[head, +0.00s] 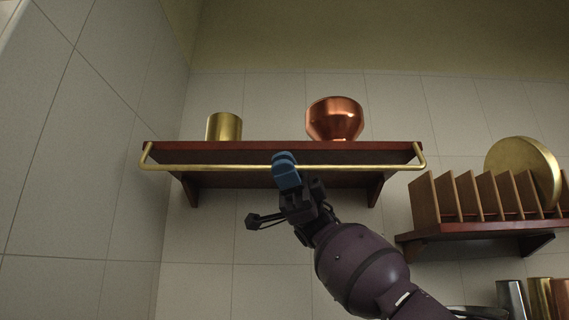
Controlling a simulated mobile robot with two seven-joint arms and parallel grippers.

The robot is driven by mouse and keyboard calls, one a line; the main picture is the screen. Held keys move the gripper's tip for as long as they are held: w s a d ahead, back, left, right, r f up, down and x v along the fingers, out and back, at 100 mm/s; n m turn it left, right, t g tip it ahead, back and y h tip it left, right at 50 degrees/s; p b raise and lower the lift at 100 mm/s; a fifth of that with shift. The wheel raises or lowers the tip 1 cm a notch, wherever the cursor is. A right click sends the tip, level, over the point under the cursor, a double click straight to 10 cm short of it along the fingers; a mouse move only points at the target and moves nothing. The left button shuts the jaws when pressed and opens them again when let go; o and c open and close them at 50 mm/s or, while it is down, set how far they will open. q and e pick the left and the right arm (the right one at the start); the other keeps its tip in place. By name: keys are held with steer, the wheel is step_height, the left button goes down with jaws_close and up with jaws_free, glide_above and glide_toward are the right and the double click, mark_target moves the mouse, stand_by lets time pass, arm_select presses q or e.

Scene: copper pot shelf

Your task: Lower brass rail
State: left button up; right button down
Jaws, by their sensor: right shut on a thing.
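The brass rail (220,167) runs across the front of the dark red wooden shelf (190,150) on the tiled wall. Its bent ends meet the shelf at the left and right. My right gripper (286,166) reaches up from below. Its blue fingertips are shut on the rail near its middle and hide a short piece of it. My left gripper is not in view.
A brass cup (224,127) and a copper bowl (335,119) stand on the shelf. A lower rack (470,230) with upright wooden dividers and a round brass lid (523,171) is at the right. Metal canisters (540,298) stand below it. A tiled side wall is at the left.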

steer(key=shift+w+n+t+h, duration=0.25)
steer(key=shift+n+t+h, duration=0.05)
steer(key=shift+h, duration=0.1)
stand_by(0.5)
steer(key=c, duration=1.2)
jaws_free()
steer(key=shift+w+f, duration=0.1)
